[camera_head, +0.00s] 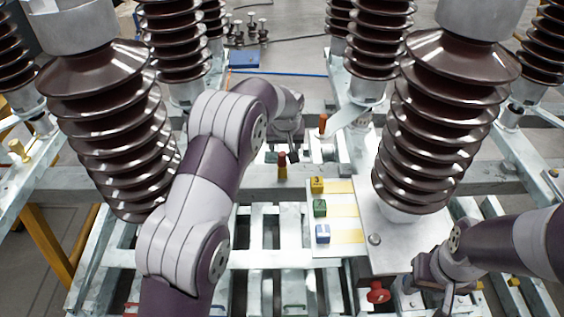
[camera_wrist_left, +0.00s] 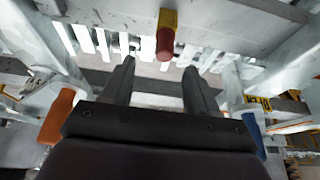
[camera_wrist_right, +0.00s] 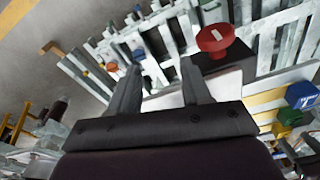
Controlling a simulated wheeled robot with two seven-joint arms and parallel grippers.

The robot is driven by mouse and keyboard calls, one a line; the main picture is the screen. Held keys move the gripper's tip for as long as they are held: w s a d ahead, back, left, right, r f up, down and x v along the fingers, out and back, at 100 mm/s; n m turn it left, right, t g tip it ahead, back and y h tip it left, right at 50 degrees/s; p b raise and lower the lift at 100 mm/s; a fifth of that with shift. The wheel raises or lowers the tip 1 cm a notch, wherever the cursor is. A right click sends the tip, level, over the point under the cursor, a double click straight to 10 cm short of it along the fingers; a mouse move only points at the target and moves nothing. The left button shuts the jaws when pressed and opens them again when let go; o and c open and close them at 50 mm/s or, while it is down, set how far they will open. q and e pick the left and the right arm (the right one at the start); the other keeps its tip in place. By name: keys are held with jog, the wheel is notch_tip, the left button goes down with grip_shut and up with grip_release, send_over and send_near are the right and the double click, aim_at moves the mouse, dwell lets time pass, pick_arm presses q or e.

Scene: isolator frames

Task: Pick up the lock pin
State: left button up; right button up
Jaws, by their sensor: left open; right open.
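A small upright pin with a red top and yellow base (camera_head: 282,166) stands on the grey cross beam in the head view. It also shows at the top of the left wrist view (camera_wrist_left: 166,36). A red round knob (camera_head: 377,292) sits at the front right, and also shows in the right wrist view (camera_wrist_right: 215,39). I cannot tell for certain which is the lock pin. My left gripper (camera_wrist_left: 159,66) is open and empty, beyond the red-topped pin in the head view. My right gripper (camera_wrist_right: 161,67) is open and empty, near the red knob and apart from it.
Large brown ribbed insulators (camera_head: 105,125) (camera_head: 428,115) stand on both sides. Yellow, green and blue blocks (camera_head: 323,234) sit on a striped plate. An orange handle (camera_head: 322,122) stands behind. The slatted metal frame has open gaps.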

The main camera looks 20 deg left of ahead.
aim_at(282, 154)
pick_arm(q)
jog(key=x, duration=0.6)
jog(key=shift+a+f, duration=0.1)
jog(key=shift+a, duration=0.2)
jog(key=shift+s, duration=0.15)
jog(key=shift+c, duration=0.5)
grip_shut()
notch_tip(282, 154, up, 4)
jog(key=shift+r, duration=0.25)
jog(key=d+r, duration=0.2)
jog(key=d, duration=0.2)
jog(key=s+d+r, duration=0.1)
jog(key=d+r, duration=0.1)
jog(key=d, duration=0.1)
jog(key=s+d+r, duration=0.1)
jog(key=d+r, duration=0.1)
jog(key=d, duration=0.2)
jog(key=shift+s+d+r, duration=0.1)
jog(key=shift+d+r, duration=0.2)
jog(key=shift+r, duration=0.05)
jog(key=shift+r, duration=0.1)
